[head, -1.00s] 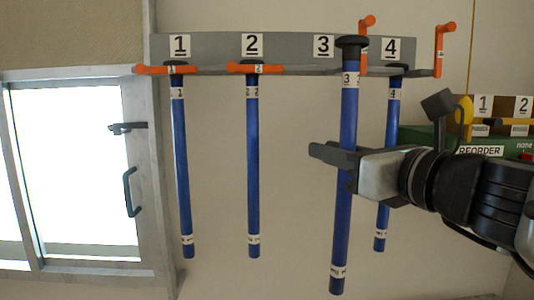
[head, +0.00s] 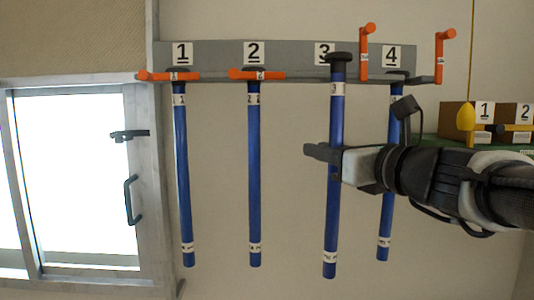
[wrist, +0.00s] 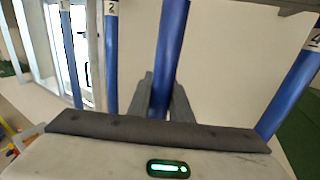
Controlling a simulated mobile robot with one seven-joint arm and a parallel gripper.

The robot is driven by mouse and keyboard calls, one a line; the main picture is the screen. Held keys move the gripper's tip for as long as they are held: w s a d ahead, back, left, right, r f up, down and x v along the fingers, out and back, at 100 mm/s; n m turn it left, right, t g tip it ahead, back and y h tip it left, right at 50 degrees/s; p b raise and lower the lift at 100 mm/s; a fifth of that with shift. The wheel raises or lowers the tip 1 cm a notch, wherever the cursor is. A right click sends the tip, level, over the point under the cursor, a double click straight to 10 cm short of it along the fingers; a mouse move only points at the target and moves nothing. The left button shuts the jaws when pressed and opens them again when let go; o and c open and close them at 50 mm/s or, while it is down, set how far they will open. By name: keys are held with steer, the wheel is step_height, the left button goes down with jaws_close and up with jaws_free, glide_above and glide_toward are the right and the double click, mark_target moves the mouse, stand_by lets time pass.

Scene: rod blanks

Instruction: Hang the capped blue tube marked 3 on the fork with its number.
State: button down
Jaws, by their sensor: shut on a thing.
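The capped blue tube marked 3 (head: 334,120) hangs upright, slightly tilted, in my gripper (head: 328,154). The jaws are shut around its middle, below the number band. Its black cap (head: 340,57) overlaps the grey rail just right of the number 3 plate (head: 323,53). I cannot tell whether the cap rests on the fork, which is mostly hidden behind it. An orange latch (head: 364,52) stands upright right of the cap. In the wrist view the tube (wrist: 170,45) rises between my two fingers.
Tubes 1 (head: 181,170) and 2 (head: 254,170) hang left with orange latches lying across them. Tube 4 (head: 387,215) hangs close on the right, partly behind my arm, its latch (head: 442,55) upright. Boxes (head: 485,118) stand at the right.

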steer(key=w+f, duration=0.1)
steer(key=w, duration=0.6)
steer(key=shift+w+b, duration=0.25)
steer(key=shift+b, duration=0.2)
steer(key=shift+f, duration=0.15)
stand_by(0.4)
steer(key=c, duration=1.5)
jaws_free()
steer(key=shift+c, duration=0.2)
steer(key=shift+s, duration=0.1)
